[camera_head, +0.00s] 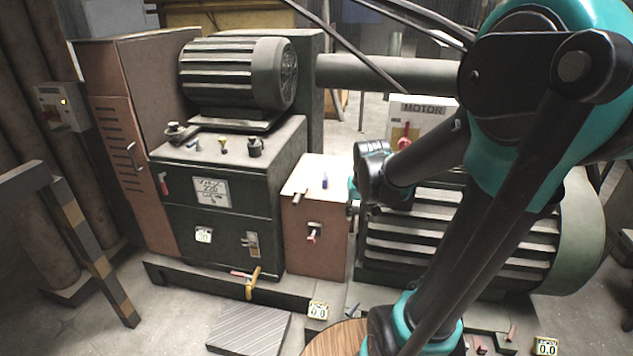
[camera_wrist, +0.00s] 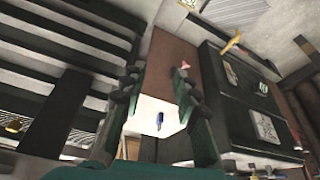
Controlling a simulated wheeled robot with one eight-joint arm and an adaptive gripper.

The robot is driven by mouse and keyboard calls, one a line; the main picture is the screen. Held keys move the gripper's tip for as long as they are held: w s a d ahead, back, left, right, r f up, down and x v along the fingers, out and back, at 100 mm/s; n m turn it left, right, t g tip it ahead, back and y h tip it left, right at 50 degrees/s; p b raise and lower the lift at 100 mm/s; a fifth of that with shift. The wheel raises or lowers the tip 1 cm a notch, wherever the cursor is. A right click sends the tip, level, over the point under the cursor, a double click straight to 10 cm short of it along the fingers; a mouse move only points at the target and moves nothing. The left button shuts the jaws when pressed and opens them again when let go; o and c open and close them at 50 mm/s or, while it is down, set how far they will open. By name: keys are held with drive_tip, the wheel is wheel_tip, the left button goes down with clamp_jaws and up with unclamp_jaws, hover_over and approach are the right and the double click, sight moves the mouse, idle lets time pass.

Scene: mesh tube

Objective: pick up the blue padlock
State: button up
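A small blue object (camera_head: 325,182), which looks like the blue padlock, stands on the pale top of the reddish-brown box (camera_head: 314,236). In the wrist view the small blue object (camera_wrist: 160,121) shows between and beyond the two dark fingers of my gripper (camera_wrist: 157,82). The fingers are spread apart with nothing between them. In the head view my gripper (camera_head: 368,178) is at the right edge of the box, right of the blue object and apart from it. Its fingers are hard to make out there.
A dark cabinet (camera_head: 215,175) carrying a large motor (camera_head: 235,73) and small knobs stands left of the box. A ribbed green machine (camera_head: 425,240) is at the right, below my arm. A red handle (camera_head: 311,237) juts from the box front.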

drive_tip(key=w+a+r, duration=0.1)
drive_tip(key=w+r, duration=0.2)
drive_tip(key=w, duration=0.7)
drive_tip(key=w+a+r, duration=0.2)
drive_tip(key=w, duration=0.8)
drive_tip(key=m, duration=0.2)
hover_over(325, 178)
wheel_tip(325, 178, down, 10)
drive_tip(key=shift+h, duration=0.4)
drive_tip(key=shift+x, duration=2.7)
drive_tip(key=shift+s+a, duration=0.1)
drive_tip(key=shift+c, duration=0.6)
clamp_jaws()
